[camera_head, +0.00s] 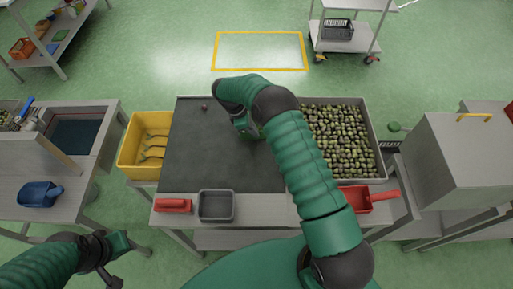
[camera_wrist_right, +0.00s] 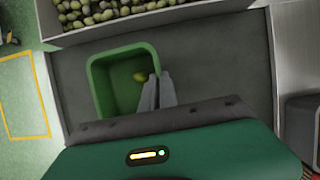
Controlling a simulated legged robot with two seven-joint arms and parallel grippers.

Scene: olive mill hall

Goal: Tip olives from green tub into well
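The green tub (camera_wrist_right: 96,98) shows in the right wrist view, over the dark table top, with one olive (camera_wrist_right: 139,77) inside. My right gripper (camera_wrist_right: 158,90) has its two fingers close together, one on each side of the tub's wall. It looks shut on the rim. Whether the tub is lifted is unclear. In the head view my right gripper (camera_head: 243,123) is over the table, and my arm mostly hides the tub. A metal bin full of olives (camera_head: 340,140) is right of the table. I cannot tell which part is the well. My left gripper (camera_head: 112,260) is at lower left, its fingers unclear.
The dark table top (camera_head: 210,150) is mostly clear, with a small dark round thing (camera_head: 204,107) on it. A yellow crate (camera_head: 126,150) stands left. A grey tray (camera_head: 216,205), a red-handled tool (camera_head: 173,205) and a red scoop (camera_head: 368,197) lie along the front.

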